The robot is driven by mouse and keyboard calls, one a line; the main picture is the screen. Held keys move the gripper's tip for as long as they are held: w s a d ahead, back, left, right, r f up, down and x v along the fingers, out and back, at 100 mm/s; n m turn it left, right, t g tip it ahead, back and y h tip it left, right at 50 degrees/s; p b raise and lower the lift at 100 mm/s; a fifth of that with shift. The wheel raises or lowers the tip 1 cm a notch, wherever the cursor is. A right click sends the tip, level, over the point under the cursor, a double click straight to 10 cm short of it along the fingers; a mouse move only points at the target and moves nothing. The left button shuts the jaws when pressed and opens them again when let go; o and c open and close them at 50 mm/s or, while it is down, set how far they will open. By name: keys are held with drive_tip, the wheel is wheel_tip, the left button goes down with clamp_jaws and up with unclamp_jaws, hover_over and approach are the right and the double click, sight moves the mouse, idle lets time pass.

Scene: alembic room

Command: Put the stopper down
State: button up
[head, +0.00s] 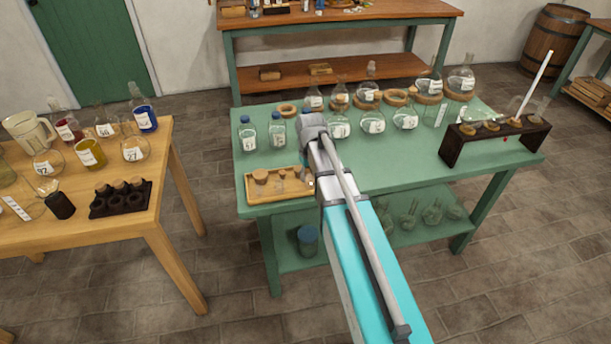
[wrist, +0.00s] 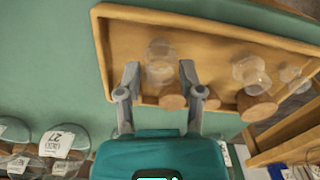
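The wooden tray (head: 275,196) lies at the front left corner of the green table. It also shows in the wrist view (wrist: 215,45). A clear glass stopper (wrist: 160,70) is in the tray area, between and just beyond my fingertips. My gripper (wrist: 160,78) is open, with gaps visible between each finger and the glass. A round cork piece (wrist: 172,101) shows between the fingers, nearer the palm. In the head view the fingers are hidden behind my arm.
More corks and glass stoppers (wrist: 256,105) lie in the tray to the right. Labelled bottles (head: 277,130) and flasks (head: 373,123) stand behind on the green table (head: 430,150). A dark rack (head: 495,140) stands at the right. A wooden table (head: 100,225) with vessels is at left.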

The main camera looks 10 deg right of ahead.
sight(310, 176)
drive_tip(key=shift+o, duration=0.5)
drive_tip(key=shift+r, duration=0.2)
wheel_tip(310, 176, up, 12)
drive_tip(key=p, duration=1.2)
idle(0.5)
drive_tip(key=shift+s, duration=0.1)
drive_tip(key=s+a+m, duration=0.1)
drive_tip(key=s+m, duration=0.1)
drive_tip(key=s, duration=1.3)
drive_tip(key=shift+s+a, duration=0.2)
